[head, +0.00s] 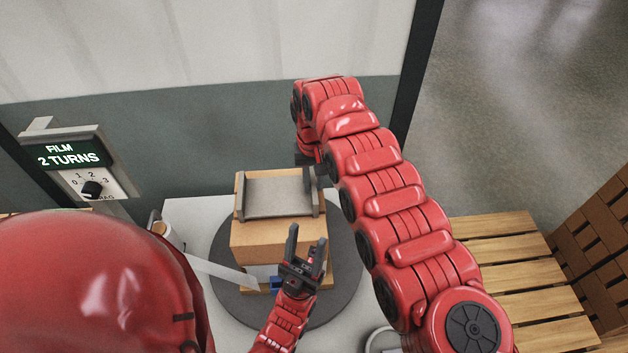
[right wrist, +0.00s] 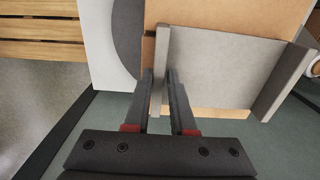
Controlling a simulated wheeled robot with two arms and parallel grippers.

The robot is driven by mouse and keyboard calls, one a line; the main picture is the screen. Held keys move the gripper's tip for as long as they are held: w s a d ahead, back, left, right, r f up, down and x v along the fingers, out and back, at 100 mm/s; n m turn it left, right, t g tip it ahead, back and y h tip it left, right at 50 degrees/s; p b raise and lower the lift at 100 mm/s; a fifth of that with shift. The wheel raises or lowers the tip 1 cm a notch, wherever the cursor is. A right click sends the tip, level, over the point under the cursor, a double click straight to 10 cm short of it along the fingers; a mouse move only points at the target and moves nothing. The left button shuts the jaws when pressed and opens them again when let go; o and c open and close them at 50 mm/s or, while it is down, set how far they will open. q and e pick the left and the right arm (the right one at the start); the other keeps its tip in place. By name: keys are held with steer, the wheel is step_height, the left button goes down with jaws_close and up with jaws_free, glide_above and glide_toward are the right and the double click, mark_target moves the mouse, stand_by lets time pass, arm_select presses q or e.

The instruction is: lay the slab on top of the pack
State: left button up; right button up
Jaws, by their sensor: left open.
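The slab (head: 276,196) is a grey plate with a raised flange along each side, over the top of the pack. The pack (head: 262,238) is brown boxes stacked on a dark round turntable (head: 347,262). In the right wrist view the slab (right wrist: 220,68) covers much of the pack's top (right wrist: 225,14); I cannot tell whether it bears fully on it. My right gripper (right wrist: 160,76) has its fingers on both sides of one flange, shut on it. In the head view my arm partly hides that gripper. My left gripper (head: 307,237) is open and empty, in front of the pack.
A sign reading "FILM 2 TURNS" (head: 73,155) with a dial stands left. A slatted wooden pallet (head: 508,252) and brown crates (head: 598,240) are at right.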

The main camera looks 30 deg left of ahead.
steer(key=shift+o, duration=1.2)
steer(key=shift+s+r, duration=0.1)
steer(key=shift+o, duration=0.4)
steer(key=shift+d, duration=0.2)
steer(key=shift+a+r, duration=0.15)
steer(key=shift+r, duration=0.1)
step_height(320, 180, up, 4)
steer(key=shift+r+b, duration=0.2)
steer(key=shift+b, duration=0.6)
step_height(320, 180, up, 7)
steer(key=p, duration=0.7)
